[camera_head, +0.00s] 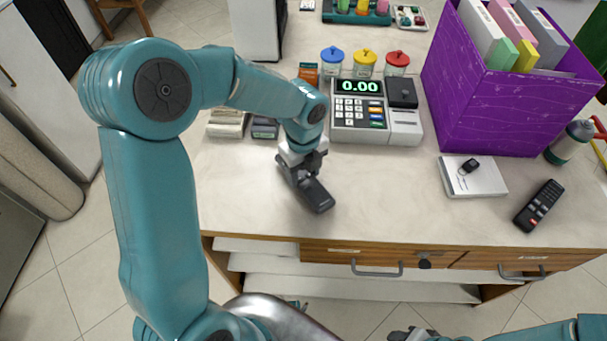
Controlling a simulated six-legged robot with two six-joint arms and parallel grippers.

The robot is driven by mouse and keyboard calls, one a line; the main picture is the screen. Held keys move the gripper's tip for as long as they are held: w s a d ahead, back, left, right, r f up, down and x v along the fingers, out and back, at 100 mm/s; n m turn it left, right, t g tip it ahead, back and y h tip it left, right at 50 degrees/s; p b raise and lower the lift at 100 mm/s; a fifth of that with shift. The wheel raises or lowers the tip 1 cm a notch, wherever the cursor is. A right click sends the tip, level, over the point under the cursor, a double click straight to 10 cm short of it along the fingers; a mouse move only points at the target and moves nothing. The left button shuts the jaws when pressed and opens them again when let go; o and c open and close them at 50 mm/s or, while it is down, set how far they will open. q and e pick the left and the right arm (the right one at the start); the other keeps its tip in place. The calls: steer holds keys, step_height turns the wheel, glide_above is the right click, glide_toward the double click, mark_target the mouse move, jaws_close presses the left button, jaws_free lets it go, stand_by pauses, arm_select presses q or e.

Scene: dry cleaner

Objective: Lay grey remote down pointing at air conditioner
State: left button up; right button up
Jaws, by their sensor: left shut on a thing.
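The grey remote (317,195) is dark grey and long. It slants from upper left to lower right over the front left of the counter. My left gripper (300,166) comes down from above and is shut on it. The gripper hides part of the remote's upper end. I cannot tell whether the remote touches the counter. My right gripper (412,334) is partly in view at the bottom edge, in front of the counter, and its jaws are unclear. I cannot make out an air conditioner for certain.
A cash register (376,112) stands behind the remote. A black remote (539,206) lies at the right. A white box (484,187) with a key fob (469,166) is beside it, below a purple bin (500,110). The counter (395,205) between the two remotes is clear.

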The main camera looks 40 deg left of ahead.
arm_select(q)
steer(key=shift+w+f, duration=0.1)
steer(key=shift+f, duration=0.6)
steer(key=o, duration=1.1)
steer(key=shift+f, duration=0.1)
steer(key=shift+o, duration=0.2)
